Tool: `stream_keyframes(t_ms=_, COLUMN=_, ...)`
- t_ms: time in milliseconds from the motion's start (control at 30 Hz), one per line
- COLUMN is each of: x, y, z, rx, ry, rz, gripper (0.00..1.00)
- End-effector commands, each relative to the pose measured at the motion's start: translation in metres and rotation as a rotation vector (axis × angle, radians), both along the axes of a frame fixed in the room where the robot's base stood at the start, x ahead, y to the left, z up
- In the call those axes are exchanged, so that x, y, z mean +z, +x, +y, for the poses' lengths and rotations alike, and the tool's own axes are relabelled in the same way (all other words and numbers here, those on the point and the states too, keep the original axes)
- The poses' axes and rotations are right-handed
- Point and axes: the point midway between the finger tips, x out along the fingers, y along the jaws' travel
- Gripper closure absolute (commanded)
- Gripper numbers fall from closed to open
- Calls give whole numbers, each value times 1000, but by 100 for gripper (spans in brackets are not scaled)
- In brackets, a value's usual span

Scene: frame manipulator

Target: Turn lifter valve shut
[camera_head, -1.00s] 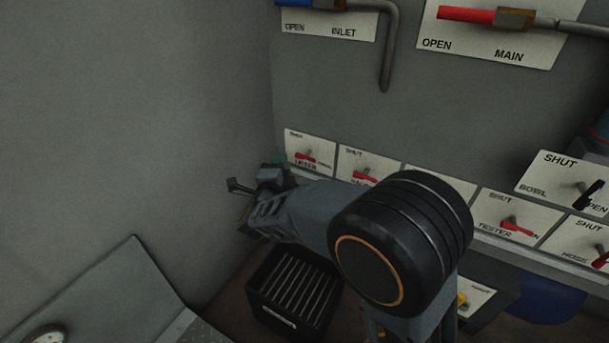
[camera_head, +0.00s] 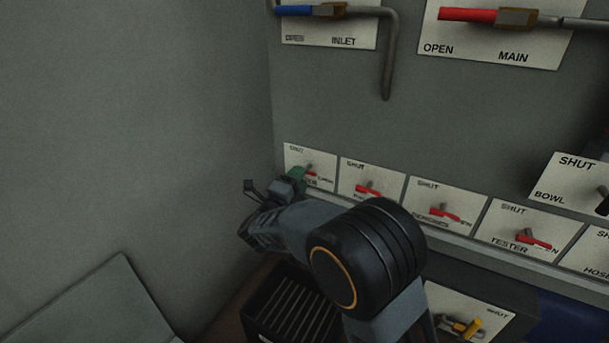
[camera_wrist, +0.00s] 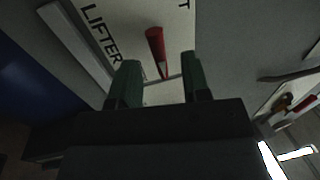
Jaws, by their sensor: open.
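The lifter valve has a red handle (camera_wrist: 157,48) on a white plate (camera_wrist: 135,22) marked LIFTER in the wrist view. In the head view its plate (camera_head: 318,158) is the leftmost of the lower row, partly covered by my gripper (camera_head: 298,178). My gripper (camera_wrist: 159,68) is open, with green fingers either side of the handle's near end in the wrist view. A gap shows between handle and fingers. I cannot tell whether the handle lies within the fingers' depth.
Similar red-handled valves stand to the right, including the tester valve (camera_head: 533,239). The inlet valve (camera_head: 310,11) and main valve (camera_head: 475,15) are above. A slatted black box (camera_head: 262,318) sits below my arm. A grey wall (camera_head: 130,130) closes off the left.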

Motion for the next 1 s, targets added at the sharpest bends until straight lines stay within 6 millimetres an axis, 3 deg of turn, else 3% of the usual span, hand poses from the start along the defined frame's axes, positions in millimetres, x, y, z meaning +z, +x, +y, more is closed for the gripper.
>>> stream_keyframes(t_ms=300, x=6, y=26, z=-18, rx=0, ry=-1, rz=-1, gripper=57)
stream_keyframes(t_ms=700, x=7, y=30, z=-20, rx=1, ry=-2, rz=0, gripper=57)
stream_keyframes(t_ms=1000, x=7, y=30, z=-20, rx=1, ry=-2, rz=0, gripper=85)
